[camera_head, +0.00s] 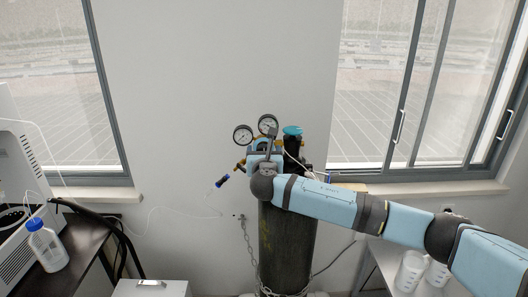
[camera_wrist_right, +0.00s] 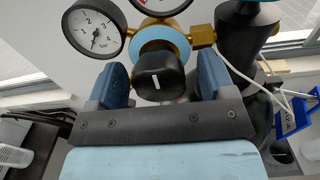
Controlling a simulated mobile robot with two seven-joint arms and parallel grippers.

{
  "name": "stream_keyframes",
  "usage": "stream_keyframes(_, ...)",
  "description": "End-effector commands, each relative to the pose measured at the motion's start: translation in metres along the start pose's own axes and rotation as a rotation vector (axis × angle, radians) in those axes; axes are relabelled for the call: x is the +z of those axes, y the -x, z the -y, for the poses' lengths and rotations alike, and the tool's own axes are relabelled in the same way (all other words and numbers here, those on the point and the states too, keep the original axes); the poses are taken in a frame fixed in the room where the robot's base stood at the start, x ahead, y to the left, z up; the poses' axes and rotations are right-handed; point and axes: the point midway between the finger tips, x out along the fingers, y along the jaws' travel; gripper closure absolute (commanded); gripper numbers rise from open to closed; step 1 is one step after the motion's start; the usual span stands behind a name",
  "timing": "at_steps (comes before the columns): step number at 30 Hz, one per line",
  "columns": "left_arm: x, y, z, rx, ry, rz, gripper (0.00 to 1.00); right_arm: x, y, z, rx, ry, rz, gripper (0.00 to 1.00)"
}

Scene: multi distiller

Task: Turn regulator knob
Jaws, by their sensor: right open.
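The black regulator knob (camera_wrist_right: 160,78) has a white mark and sits in front of a blue ring and brass body in the right wrist view. My right gripper (camera_wrist_right: 163,72) is open, with one blue finger on each side of the knob. Narrow gaps seem to show between fingers and knob; contact is hard to judge. In the head view my right gripper (camera_head: 262,152) is at the regulator below the two round gauges (camera_head: 243,135), and the knob is hidden behind it. My left gripper is not in view.
A dark gas cylinder (camera_head: 285,245) with a chain stands below the regulator against the wall. A blue-topped valve (camera_head: 292,130) is right beside it. A blue-capped bottle (camera_head: 46,245) stands at left, white containers (camera_head: 410,270) at right.

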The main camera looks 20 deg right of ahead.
Motion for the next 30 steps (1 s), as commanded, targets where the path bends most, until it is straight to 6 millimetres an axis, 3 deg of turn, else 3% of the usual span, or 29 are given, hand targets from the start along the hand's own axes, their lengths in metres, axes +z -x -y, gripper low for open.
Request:
stream_keyframes(5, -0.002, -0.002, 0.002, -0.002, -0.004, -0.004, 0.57, 0.000, 0.000, 0.000, 0.000, 0.000, 0.000, 0.24)
stream_keyframes(12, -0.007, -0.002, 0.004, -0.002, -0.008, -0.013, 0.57, 0.000, 0.000, 0.000, 0.000, 0.000, 0.000, 0.73)
stream_keyframes(23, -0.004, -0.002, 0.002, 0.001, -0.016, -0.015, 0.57, -0.002, 0.001, 0.000, 0.000, -0.050, -0.001, 0.73)
stream_keyframes(30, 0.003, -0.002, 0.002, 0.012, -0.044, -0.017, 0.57, -0.004, 0.001, 0.000, -0.001, -0.203, -0.001, 0.73)
